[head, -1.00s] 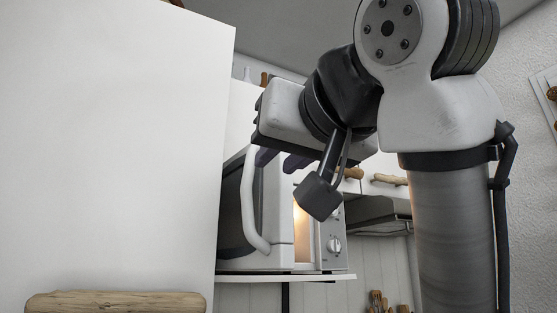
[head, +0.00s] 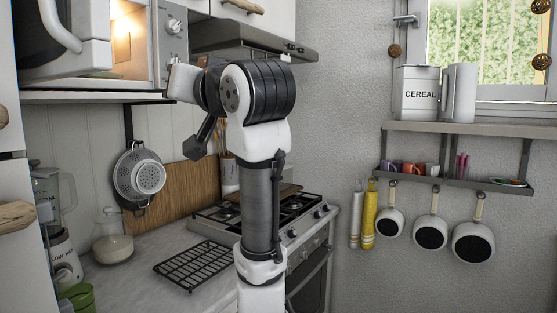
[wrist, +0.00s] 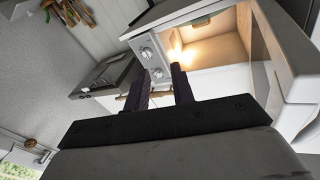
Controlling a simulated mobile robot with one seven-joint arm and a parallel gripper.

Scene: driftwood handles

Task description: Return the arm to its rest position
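My arm (head: 262,195) stands bent in the middle of the head view, with its hand at the upper left end, near the microwave's right side. The fingers of my gripper (wrist: 160,82) show in the wrist view, apart with nothing between them. In the head view the fingers are hidden. The microwave (head: 174,45) is at the upper left with its door open and its inside lit. In the wrist view the lit microwave (wrist: 150,57) lies beyond the fingers. I cannot tell the exact distance between them.
The stove (head: 300,215) and counter (head: 150,285) lie below and behind my arm. A black rack (head: 195,264) and a glass jar (head: 112,240) are on the counter. A range hood (head: 255,42) is above. A wall shelf (head: 460,128) and hanging pans (head: 430,232) are at the right.

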